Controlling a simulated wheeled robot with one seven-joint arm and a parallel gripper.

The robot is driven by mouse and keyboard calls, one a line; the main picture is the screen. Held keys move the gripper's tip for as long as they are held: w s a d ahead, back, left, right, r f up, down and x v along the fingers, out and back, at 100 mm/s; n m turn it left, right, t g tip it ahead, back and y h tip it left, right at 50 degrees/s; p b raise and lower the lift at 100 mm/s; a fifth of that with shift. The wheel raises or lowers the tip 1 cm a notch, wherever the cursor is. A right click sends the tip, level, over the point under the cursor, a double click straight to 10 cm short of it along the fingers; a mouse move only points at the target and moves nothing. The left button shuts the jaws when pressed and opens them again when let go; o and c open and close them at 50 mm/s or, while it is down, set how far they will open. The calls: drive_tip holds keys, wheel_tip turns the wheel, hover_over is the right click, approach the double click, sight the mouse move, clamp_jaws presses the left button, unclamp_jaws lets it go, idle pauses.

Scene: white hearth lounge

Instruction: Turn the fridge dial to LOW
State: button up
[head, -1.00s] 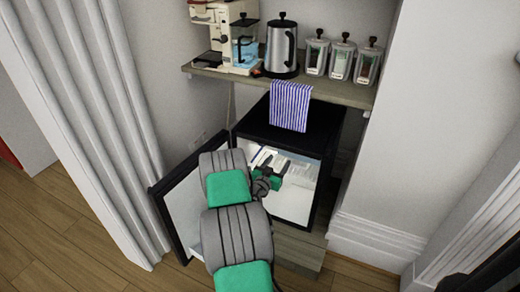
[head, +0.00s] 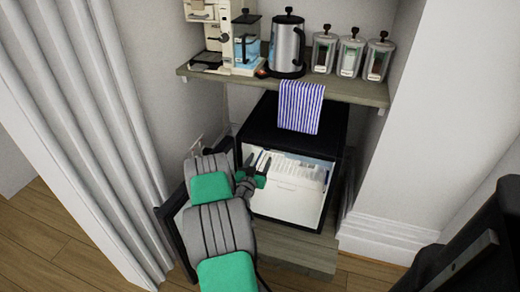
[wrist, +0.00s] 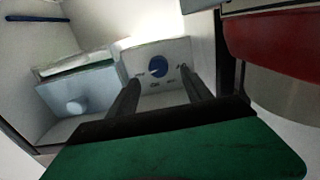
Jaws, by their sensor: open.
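The fridge dial (wrist: 158,70) is a round blue knob on a white box inside the fridge, seen in the wrist view. Small marks are printed around it; I cannot read them surely or tell which one it points to. My gripper (wrist: 160,82) is open, its two dark fingers spread to the left and right of the dial in the picture. I cannot tell whether they touch it. In the head view my gripper (head: 255,174) is at the left side of the opening of the black fridge (head: 262,132). The dial is not visible there.
The fridge door (head: 172,232) stands open at the left, partly behind my arm. A kettle (head: 287,45), a coffee machine (head: 212,30) and jars (head: 350,54) stand on that shelf.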

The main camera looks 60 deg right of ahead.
drive_tip(key=d, duration=0.7)
drive_tip(key=shift+w+b, duration=0.3)
drive_tip(key=shift+w, duration=0.05)
clamp_jaws()
